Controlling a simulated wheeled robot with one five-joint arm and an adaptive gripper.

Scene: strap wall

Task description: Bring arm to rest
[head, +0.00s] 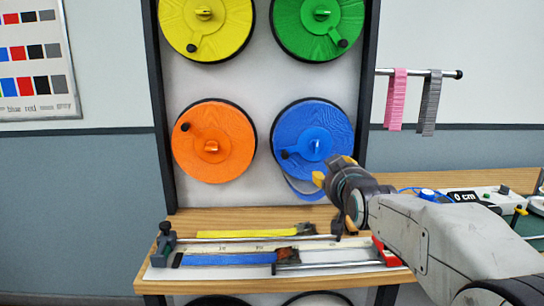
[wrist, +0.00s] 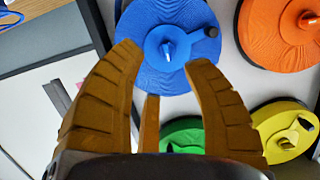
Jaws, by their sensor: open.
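My arm reaches in from the lower right in the head view. My gripper (head: 331,171) is raised in front of the panel, by the lower right edge of the blue strap reel (head: 314,128). In the wrist view my gripper (wrist: 162,56) is open, with nothing between its fingers. The blue reel (wrist: 150,18) lies beyond the fingertips there. I cannot tell the exact gap between fingers and reel. A loose blue strap end (head: 303,191) hangs under the reel, partly near the gripper.
Yellow (head: 227,28), green (head: 300,35) and orange (head: 196,145) reels hang on the panel. The wooden bench (head: 200,217) below holds a measuring tray (head: 160,273) with yellow (head: 245,233) and blue (head: 225,260) straps. Pink (head: 397,100) and grey (head: 431,105) straps hang on a rail at right.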

